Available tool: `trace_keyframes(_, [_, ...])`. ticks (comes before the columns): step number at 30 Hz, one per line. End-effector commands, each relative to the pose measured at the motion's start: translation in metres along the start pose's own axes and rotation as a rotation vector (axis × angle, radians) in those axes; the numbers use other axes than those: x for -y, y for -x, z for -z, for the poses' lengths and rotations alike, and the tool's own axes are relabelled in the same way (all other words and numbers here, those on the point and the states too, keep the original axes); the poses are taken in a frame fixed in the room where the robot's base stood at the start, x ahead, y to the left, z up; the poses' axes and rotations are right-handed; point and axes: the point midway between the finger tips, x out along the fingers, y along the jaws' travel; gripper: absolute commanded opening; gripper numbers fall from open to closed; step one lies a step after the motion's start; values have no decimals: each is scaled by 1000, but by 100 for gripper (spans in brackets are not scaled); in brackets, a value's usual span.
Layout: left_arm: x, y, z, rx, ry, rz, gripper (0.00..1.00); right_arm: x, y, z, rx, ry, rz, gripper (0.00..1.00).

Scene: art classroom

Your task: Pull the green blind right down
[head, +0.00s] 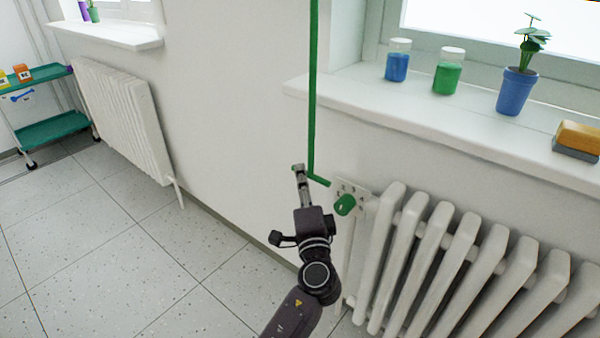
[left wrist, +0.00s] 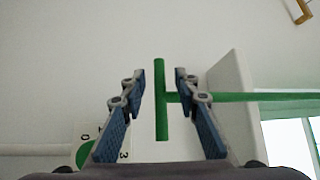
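The green blind itself is not in view. My left gripper (head: 299,170) is beside that lower end. In the left wrist view, the gripper (left wrist: 160,85) is open, and a green bar (left wrist: 161,120) of the crank stands between its two fingers with a visible gap on each side. The rod (left wrist: 270,97) runs off to the right there. A green knob (head: 345,205) sits on a marked white plate (head: 357,192) just right of the gripper. My right gripper is not in view.
A white radiator (head: 470,250) stands at the right under a sill (head: 470,115) with a blue jar (head: 397,66), a green jar (head: 448,76), a potted plant (head: 515,92) and a sponge (head: 578,138). Another radiator (head: 122,115) and a green trolley (head: 50,130) are at left. Floor between is clear.

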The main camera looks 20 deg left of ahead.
Motion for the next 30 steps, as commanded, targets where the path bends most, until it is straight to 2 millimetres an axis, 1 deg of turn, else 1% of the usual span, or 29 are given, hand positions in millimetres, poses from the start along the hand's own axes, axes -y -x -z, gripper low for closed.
trace_keyframes(1, [1, -9, 0, 2, 0, 2, 29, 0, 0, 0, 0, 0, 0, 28])
trace_keyframes(3, [1, -19, 0, 1, 0, 2, 29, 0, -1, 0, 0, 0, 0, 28])
trace_keyframes(7, [0, -32, 0, 0, 1, 0, 29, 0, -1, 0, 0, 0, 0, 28])
trace_keyframes(11, [-1, -36, 0, 0, 1, -2, 29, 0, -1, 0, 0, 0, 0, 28])
trace_keyframes(17, [-1, -37, 0, 0, 1, -2, 29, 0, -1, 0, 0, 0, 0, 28])
trace_keyframes(20, [-1, -37, 0, 0, 1, -2, 20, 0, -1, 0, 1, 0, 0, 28])
trace_keyframes(25, [-1, -36, 0, 0, 1, -2, 1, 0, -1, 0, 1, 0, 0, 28])
trace_keyframes(26, [-1, -36, 0, 0, 1, -2, 0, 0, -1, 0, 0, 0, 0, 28])
trace_keyframes(30, [-1, -36, 0, 0, 1, -2, 0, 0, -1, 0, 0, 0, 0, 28])
